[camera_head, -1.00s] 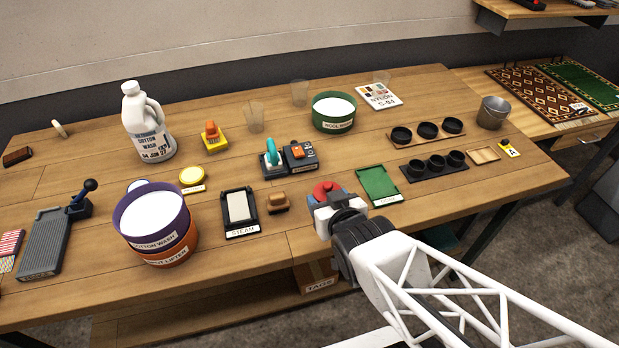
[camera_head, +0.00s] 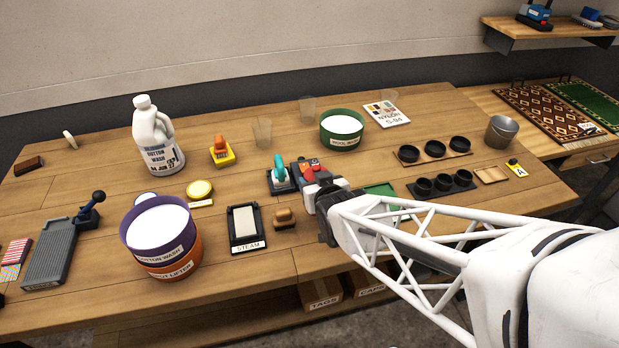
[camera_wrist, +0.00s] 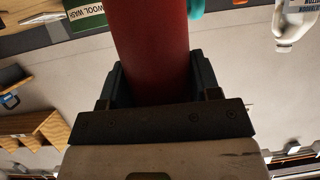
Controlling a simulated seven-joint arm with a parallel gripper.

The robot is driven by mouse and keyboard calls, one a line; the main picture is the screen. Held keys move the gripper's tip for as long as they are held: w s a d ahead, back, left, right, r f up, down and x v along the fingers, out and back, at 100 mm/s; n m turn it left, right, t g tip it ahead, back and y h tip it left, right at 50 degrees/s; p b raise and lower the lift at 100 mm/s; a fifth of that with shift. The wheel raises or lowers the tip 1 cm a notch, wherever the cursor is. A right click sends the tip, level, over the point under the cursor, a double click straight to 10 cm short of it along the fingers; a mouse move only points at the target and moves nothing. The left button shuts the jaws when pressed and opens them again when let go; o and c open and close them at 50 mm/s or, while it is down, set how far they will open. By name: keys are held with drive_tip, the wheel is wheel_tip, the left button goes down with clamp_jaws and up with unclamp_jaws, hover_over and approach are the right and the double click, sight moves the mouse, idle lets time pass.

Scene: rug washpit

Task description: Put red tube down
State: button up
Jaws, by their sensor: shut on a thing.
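My gripper (camera_head: 322,188) is shut on the red tube (camera_wrist: 150,45). In the wrist view the tube stands out between the two dark fingers, and its far end runs out of the frame. The tube is mostly hidden there by my gripper and blends with that device. I cannot tell whether the tube touches anything below.
A teal-handled tool (camera_head: 280,176) stands just left of my gripper. A green tray (camera_head: 381,189) lies right, partly behind my arm. Black cup racks (camera_head: 442,186) are farther right. A green wool wash tub (camera_head: 342,131) stands behind.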

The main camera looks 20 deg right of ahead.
drive_tip(key=shift+f, duration=0.1)
drive_tip(key=shift+f, duration=1.65)
drive_tip(key=shift+f, duration=0.15)
drive_tip(key=o, duration=1.5)
drive_tip(key=shift+s+r, duration=0.1)
drive_tip(key=shift+r, duration=0.1)
drive_tip(key=v, duration=1.2)
drive_tip(key=shift+f, duration=0.15)
